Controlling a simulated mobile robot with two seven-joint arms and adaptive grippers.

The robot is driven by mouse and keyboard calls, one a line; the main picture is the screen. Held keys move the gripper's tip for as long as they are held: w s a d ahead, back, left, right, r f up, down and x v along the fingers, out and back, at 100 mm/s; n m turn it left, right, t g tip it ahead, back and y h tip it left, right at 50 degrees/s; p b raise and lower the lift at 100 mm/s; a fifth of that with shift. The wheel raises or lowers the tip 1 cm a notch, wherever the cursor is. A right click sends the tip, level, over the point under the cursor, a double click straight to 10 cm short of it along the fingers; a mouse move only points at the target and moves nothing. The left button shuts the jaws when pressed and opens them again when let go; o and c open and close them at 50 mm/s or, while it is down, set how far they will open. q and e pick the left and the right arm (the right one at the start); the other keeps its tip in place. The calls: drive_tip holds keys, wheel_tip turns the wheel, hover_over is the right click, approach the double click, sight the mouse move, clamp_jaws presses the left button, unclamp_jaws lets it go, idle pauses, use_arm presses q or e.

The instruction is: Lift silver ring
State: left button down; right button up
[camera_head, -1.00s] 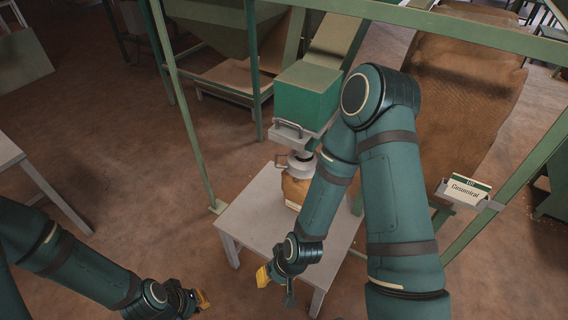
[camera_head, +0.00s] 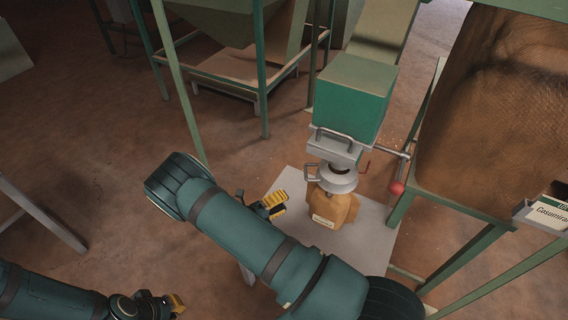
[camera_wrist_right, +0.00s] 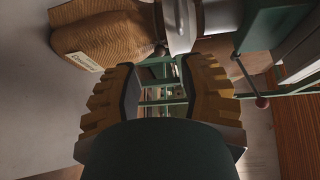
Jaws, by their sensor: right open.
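The silver ring (camera_head: 338,180) sits around the spout below the green machine box, with a handle on its left side. It also shows in the right wrist view at the top (camera_wrist_right: 181,25). A brown paper bag (camera_head: 337,207) with a white label hangs or stands directly under the ring, above the table. My right gripper (camera_head: 274,205) is open and empty, to the left of the ring and bag; in the right wrist view its yellow fingers (camera_wrist_right: 158,80) stand apart, below the ring. My left gripper (camera_head: 174,303) is low at the left, away from the ring; its opening is unclear.
The green box (camera_head: 352,95) with a grey handle stands above the ring. A red-knobbed lever (camera_head: 396,187) sticks out at the right. The grey table (camera_head: 370,240) lies below, partly hidden by my right arm. Green frame posts and a large mesh-covered hopper (camera_head: 500,110) flank the space.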

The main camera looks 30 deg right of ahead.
sight(306, 169)
use_arm(q)
drive_tip(key=shift+w+a+f+b, duration=0.1)
drive_tip(key=shift+w+f+b, duration=0.15)
drive_tip(key=shift+f+b, duration=0.25)
drive_tip(key=shift+w+a+f+b, duration=0.1)
drive_tip(key=shift+w+f+b, duration=0.15)
drive_tip(key=shift+f+b, duration=0.2)
use_arm(e)
drive_tip(key=w+d, duration=0.1)
drive_tip(key=d, duration=0.3)
drive_tip(key=w+d+r+n+t+h, duration=0.1)
drive_tip(key=w+d, duration=0.1)
drive_tip(key=d, duration=0.2)
drive_tip(key=w+d+r+n, duration=0.1)
drive_tip(key=d, duration=0.3)
drive_tip(key=shift+w+d+r+t, duration=0.1)
drive_tip(key=shift+w+d+t, duration=0.2)
drive_tip(key=shift+d, duration=0.1)
clamp_jaws()
